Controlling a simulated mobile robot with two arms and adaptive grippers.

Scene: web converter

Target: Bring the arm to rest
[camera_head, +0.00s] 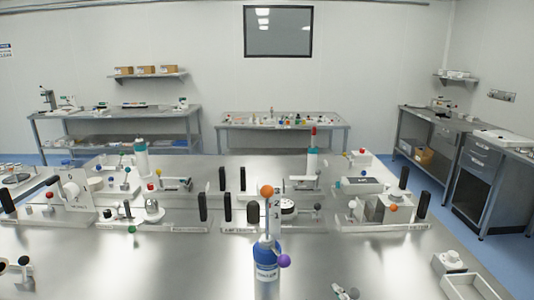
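Neither of my arms nor my grippers shows in the head view, so I cannot see how they stand or whether they hold anything. A large steel table (190,262) fills the front of the view. Near its front middle stands a blue bottle-like body (266,256) with a white label. An orange ball (267,191) tops the rod above it, and a purple ball (284,261) sticks out at its right side.
Several white fixtures with coloured knobs and upright black posts (202,207) line the table's middle. A white open box (464,277) sits at the front right. Small black-ended parts (24,262) lie at the front left. Bare steel lies between. Benches (280,128) stand behind.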

